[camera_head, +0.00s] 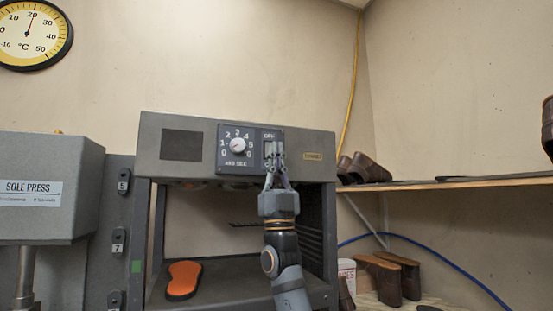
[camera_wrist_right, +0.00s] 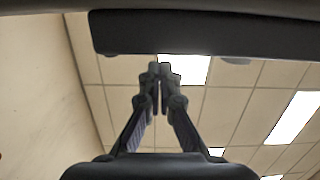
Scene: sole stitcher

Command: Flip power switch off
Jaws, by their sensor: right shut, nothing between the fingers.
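The power switch is on the control panel (camera_head: 227,165) at the front of the grey machine (camera_head: 205,122). An "OFF" label (camera_head: 269,136) shows above the spot where my gripper is. My right gripper (camera_head: 274,150) is shut and empty, its fingertips pointing up in front of the switch area. The fingers hide the switch, so its position cannot be told, nor whether they touch it. In the right wrist view the closed fingers (camera_wrist_right: 160,72) show below a dark edge, against the ceiling. My left gripper is not in view.
A dial (camera_head: 238,145) with numbers sits left of the switch area. An orange sole (camera_head: 183,280) lies in the machine's open bay. The sole press (camera_head: 45,170) stands at left. A wooden shelf (camera_head: 450,184) with brown shoes (camera_head: 365,168) is at right.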

